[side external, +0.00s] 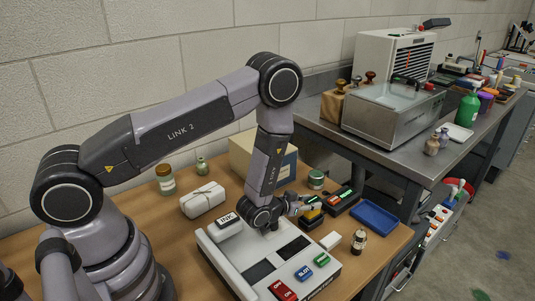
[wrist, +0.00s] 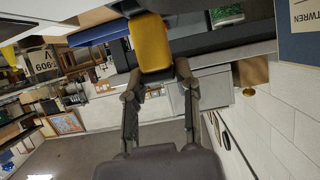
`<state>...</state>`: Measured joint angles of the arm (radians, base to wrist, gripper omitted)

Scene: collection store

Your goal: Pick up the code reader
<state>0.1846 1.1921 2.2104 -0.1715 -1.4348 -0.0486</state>
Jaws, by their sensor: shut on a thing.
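The code reader appears to be the yellow and dark piece (wrist: 150,42) between my fingertips at the top of the wrist view. In the side external view its yellow part (side external: 312,216) shows just right of my gripper (side external: 300,208), partly covered by the fingers. My gripper (wrist: 157,78) is shut on it, one finger on each side. I cannot tell whether it touches what lies under it.
A white console (side external: 255,250) with coloured keys lies below my wrist. A cardboard box (side external: 245,152), a white wrapped parcel (side external: 202,199) and a small dark bottle (side external: 358,241) stand around.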

